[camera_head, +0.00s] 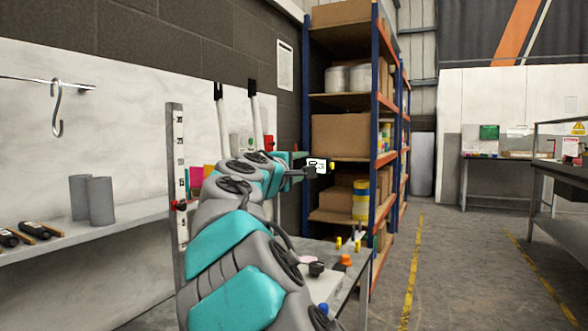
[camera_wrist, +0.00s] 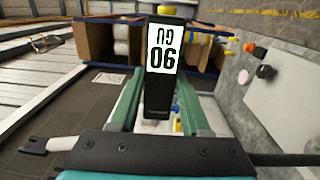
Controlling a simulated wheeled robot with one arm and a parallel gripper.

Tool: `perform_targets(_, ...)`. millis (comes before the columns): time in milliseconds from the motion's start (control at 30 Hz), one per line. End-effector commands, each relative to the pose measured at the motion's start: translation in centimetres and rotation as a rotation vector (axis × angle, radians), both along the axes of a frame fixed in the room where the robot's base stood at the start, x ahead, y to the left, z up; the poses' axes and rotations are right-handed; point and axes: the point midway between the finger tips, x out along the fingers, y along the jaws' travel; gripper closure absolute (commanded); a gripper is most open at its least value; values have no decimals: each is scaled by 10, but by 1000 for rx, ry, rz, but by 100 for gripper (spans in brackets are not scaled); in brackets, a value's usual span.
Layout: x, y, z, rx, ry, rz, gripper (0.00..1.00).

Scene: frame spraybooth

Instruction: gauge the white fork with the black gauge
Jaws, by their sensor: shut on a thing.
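The black gauge (camera_head: 316,166) has a lit white display and a yellow end. In the wrist view the gauge (camera_wrist: 158,100) stands between the two green fingers, its display digits upside down. My gripper (camera_head: 298,167) is shut on it and holds it in the air; it also shows in the wrist view (camera_wrist: 160,88). The white fork (camera_head: 224,115) shows as two upright white legs with black tips, behind and left of my arm. Its lower part is hidden by my arm. In the wrist view a white leg with a dark tip (camera_wrist: 62,144) shows at the lower left. The gauge is apart from the fork.
A blue and orange shelf rack (camera_head: 374,150) with boxes stands beyond my gripper. A grey table (camera_head: 335,262) with small coloured parts is below. A post with a scale (camera_head: 174,150) stands left of the arm. A hook (camera_head: 57,112) hangs at left. Floor at right is clear.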

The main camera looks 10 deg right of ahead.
Motion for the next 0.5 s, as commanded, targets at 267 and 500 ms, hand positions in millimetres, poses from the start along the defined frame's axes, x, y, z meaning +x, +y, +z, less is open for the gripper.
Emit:
perform_targets(267,-12,-18,-2,1,2,-3,100)
perform_targets(500,-23,-32,0,1,-1,-3,100)
